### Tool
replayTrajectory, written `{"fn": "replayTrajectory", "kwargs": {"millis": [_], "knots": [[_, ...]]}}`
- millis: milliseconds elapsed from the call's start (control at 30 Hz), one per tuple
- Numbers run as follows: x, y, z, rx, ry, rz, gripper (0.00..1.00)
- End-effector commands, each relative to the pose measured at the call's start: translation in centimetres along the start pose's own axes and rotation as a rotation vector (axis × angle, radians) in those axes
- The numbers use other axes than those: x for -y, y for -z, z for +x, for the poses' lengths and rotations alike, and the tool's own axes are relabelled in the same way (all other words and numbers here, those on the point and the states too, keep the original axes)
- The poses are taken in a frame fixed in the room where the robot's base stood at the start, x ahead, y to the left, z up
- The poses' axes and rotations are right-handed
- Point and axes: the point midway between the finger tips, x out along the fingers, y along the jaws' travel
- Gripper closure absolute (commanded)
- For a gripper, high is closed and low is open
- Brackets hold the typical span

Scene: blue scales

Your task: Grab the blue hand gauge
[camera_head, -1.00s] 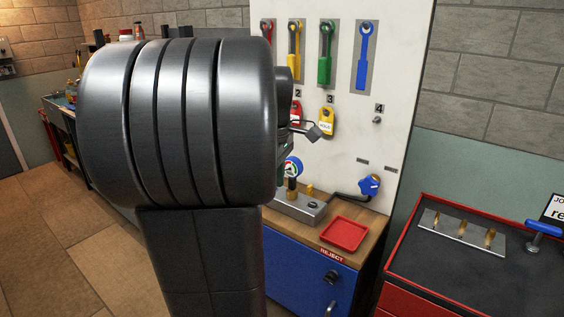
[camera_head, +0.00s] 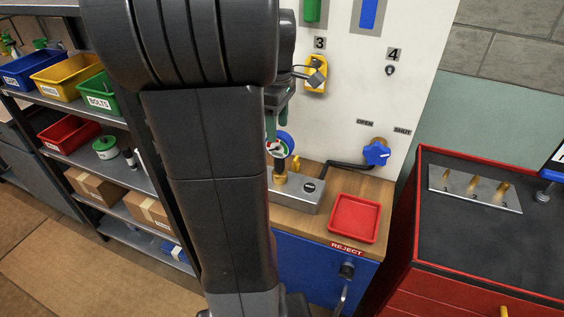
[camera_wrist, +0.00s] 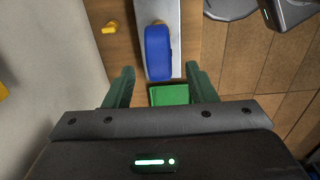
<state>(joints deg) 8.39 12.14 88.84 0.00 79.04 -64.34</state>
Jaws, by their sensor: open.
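The blue hand gauge (camera_head: 281,145) has a blue rim and a pale dial. It stands upright on a brass fitting on the grey metal block (camera_head: 300,197). In the wrist view the gauge (camera_wrist: 158,45) shows edge-on as a blue rounded shape. My gripper (camera_wrist: 159,68) is open and empty, with its green fingers to the left and right of the gauge's near end. The gauge lies mostly beyond the fingertips. In the head view my arm hides part of the gripper and block.
A red reject tray (camera_head: 355,217) lies on the wooden bench top, right of the block. A blue valve knob (camera_head: 376,152) sits on the white panel behind. A green square thing (camera_wrist: 168,95) shows between my fingers. A red cabinet (camera_head: 400,262) stands to the right.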

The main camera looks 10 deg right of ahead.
Motion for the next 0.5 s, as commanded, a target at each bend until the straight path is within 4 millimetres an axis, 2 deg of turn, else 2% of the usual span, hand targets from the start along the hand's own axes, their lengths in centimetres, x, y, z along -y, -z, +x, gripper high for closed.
{"fn": "replayTrajectory", "kwargs": {"millis": [100, 333, 500], "knots": [[0.0, 0.0, 1.7, 0.001, 0.002, 0.000, 0.49], [0.0, -0.2, 3.4, 0.001, 0.002, 0.001, 0.49], [0.0, -0.6, 6.0, 0.002, 0.003, 0.000, 0.49]]}}
